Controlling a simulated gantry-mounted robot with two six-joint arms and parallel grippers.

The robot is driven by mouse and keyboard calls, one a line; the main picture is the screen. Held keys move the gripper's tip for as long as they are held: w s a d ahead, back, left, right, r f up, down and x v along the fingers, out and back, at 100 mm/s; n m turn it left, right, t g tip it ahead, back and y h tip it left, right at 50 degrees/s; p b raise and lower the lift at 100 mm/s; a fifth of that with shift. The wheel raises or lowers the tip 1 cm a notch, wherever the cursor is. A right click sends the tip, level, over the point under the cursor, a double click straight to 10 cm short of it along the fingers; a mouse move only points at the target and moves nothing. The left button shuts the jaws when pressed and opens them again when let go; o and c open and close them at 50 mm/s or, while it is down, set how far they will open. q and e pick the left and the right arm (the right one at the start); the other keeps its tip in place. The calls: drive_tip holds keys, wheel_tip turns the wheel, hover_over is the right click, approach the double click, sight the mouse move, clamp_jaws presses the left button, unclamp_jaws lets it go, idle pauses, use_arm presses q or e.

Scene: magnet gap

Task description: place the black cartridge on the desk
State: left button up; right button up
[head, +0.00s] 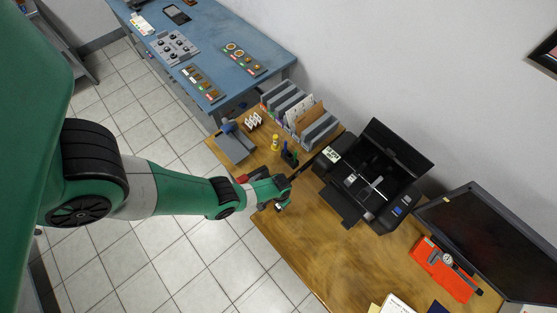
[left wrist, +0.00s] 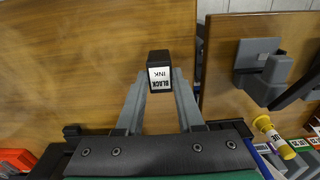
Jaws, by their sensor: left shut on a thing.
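The black cartridge (left wrist: 159,72), with a white "BLACK INK" label, is held between the two grey fingers of my left gripper (left wrist: 160,84) in the left wrist view. In the head view my left gripper (head: 290,184) is over the left edge of the wooden desk (head: 320,251); I cannot make out the cartridge clearly there. In the left wrist view bare desk top (left wrist: 75,65) lies behind and to the left of the cartridge. It appears to be held above the wood, but the height is hard to judge. My right gripper is not in view.
An open black printer (head: 399,203) stands right of my left gripper. A pen cup (head: 289,158), a yellow bottle (head: 275,143) and a file rack (head: 300,113) are behind it. The desk's front-left area is clear.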

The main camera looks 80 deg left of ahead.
use_arm(q)
drive_tip(key=shift+s+a+f+b, duration=0.1)
drive_tip(key=shift+a+f+b, duration=0.1)
drive_tip(key=shift+f+b, duration=0.9)
drive_tip(key=shift+s+a+f+b, duration=0.1)
drive_tip(key=shift+a+f+b, duration=0.05)
drive_tip(key=shift+f+b, duration=0.9)
drive_tip(key=o, duration=1)
drive_tip(key=shift+o, duration=0.2)
drive_tip(key=shift+r, duration=0.1)
wheel_tip(320, 180, up, 12)
drive_tip(key=p, duration=1.2)
drive_tip(key=shift+r+p, duration=0.2)
drive_tip(key=shift+p, duration=0.2)
drive_tip(key=shift+f, duration=0.1)
